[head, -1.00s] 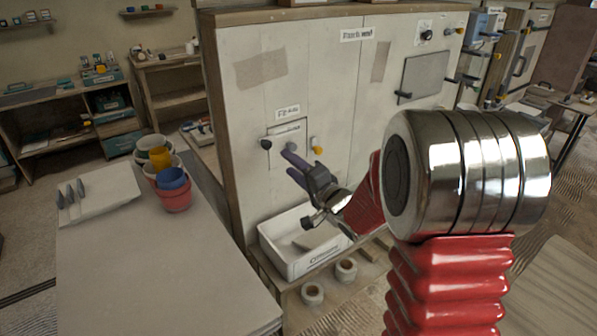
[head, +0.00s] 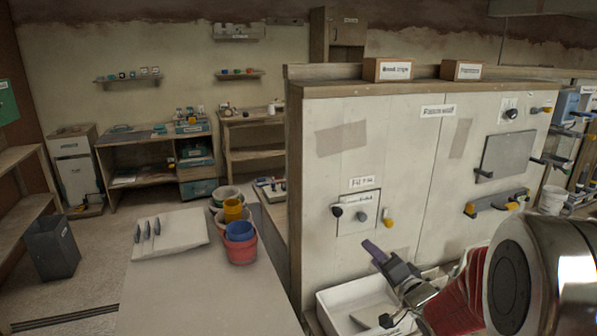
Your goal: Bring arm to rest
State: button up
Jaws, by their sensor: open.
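My gripper (head: 376,284) is in the head view at the lower right, in front of the pale panelled wall unit (head: 400,190). Its jaws are open, and I see nothing between them. My arm, with a red ribbed sleeve and a shiny metal joint, reaches in from the lower right corner. The gripper is over or in front of a white bin (head: 338,299) at the foot of the wall unit. I cannot tell how far it is from the panel.
A grey table (head: 190,295) at lower left bears stacked pots (head: 240,250) and a pale board (head: 165,240) with several tools. Knobs (head: 387,218) stick out of the panel near my gripper. A dark waste bin (head: 52,248) stands at far left, with open floor beside it.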

jog(key=s+d+f+n+g+h, duration=0.2)
jog(key=s+d+f+g+h, duration=0.15)
jog(key=s, duration=0.25)
jog(key=s+d+f+n+g+h, duration=0.25)
jog(key=s+f+g, duration=0.2)
jog(key=s, duration=0.25)
jog(key=s+a+r+n+y, duration=0.1)
jog(key=s+a+r, duration=0.3)
jog(key=s, duration=0.3)
jog(key=s+a+r+n+g, duration=0.1)
jog(key=s+a+r+n, duration=0.1)
jog(key=s+a+r, duration=0.2)
jog(key=s+a+r+n+g+y, duration=0.1)
jog(key=s+a+r, duration=0.3)
jog(key=s, duration=0.5)
jog(key=shift+s+a+r+n+y, duration=0.35)
jog(key=shift+a+n, duration=0.3)
jog(key=shift+a, duration=0.3)
dwell(0.4)
